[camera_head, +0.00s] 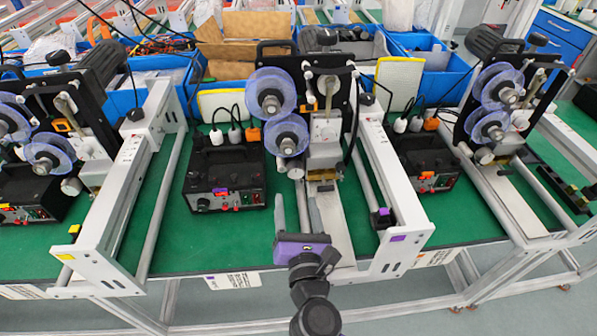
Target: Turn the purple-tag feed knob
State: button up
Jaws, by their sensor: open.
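The middle coder machine (323,120) carries two translucent blue reels and stands behind my gripper. Its black control box (223,170) sits to the left of my gripper and has a purple tag (220,191) on its front face. Small knobs and buttons line that face, but they are too small to tell which is the feed knob.
Similar machines stand left and right, with a yellow-tagged rail end (66,257) at left and an orange-tagged box (427,172) at right. White rails (395,180) flank the middle station. Green mat (225,238) is bare before the control box. Blue bins (425,65) stand behind.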

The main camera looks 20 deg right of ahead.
aim_at(296, 175)
jog(key=shift+n, duration=0.5)
jog(key=shift+d+p+x, duration=0.2)
jog(key=shift+p+x, duration=0.05)
jog(key=shift+x, duration=1.7)
jog(key=shift+d+p+x, duration=0.2)
jog(key=shift+p+x, duration=0.05)
jog(key=shift+x, duration=1.7)
jog(key=shift+s, duration=0.15)
grip_shut()
